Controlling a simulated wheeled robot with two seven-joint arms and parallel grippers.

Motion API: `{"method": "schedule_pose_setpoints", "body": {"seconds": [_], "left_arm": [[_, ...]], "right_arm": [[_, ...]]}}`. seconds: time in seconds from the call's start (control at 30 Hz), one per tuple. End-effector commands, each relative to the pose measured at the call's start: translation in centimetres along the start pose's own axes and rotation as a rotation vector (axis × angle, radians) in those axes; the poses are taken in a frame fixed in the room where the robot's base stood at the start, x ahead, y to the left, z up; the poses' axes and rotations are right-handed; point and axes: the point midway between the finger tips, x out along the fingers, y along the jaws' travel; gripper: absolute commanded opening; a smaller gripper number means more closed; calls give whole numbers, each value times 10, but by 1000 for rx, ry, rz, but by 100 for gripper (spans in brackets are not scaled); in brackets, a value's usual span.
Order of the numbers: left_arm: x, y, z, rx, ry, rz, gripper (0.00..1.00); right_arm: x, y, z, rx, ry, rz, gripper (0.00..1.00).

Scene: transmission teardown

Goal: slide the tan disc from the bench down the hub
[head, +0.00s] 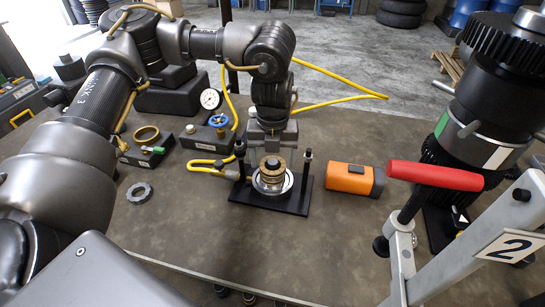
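My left gripper (272,143) points straight down over the hub fixture near the middle of the bench. The hub (272,184) stands upright in a silver ring on a black base plate (240,193) with two black posts. Tan-brown disc shapes (272,166) are at the top of the hub, just below my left fingertips. I cannot tell which is the tan disc, or whether the fingers touch it. The fingertips are too small to show a gap or a grip. My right gripper is not in view.
An orange-black block (349,179) lies right of the fixture. A grey ring (139,193) and a brass ring on a dark block (146,134) lie left. A yellow hose (205,162) runs beside the fixture. A red-handled stand (435,175) blocks the right. The front bench is clear.

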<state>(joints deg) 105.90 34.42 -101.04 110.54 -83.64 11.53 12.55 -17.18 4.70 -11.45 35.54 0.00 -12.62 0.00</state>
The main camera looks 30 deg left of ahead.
Motion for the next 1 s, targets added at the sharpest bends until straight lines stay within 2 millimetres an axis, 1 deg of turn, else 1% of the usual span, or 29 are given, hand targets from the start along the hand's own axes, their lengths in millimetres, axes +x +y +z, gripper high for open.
{"method": "schedule_pose_setpoints", "body": {"seconds": [0.03,0.07,0.33,0.43,0.57,0.8,0.9,1.0], "left_arm": [[0,0,0,0,0,0,83],[0,0,0,0,0,0,86],[0,0,0,0,0,0,86],[-7,0,1,0,-4,-1,86],[-28,0,1,0,-6,-2,86],[-76,0,1,-1,-5,-1,86],[-91,0,1,-1,-4,-1,86],[-101,0,0,-1,-3,0,86]], "right_arm": [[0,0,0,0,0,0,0],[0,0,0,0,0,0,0],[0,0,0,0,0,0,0],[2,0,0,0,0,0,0],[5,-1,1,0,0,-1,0],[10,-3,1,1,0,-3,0],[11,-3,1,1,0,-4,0],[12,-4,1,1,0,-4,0]]}}
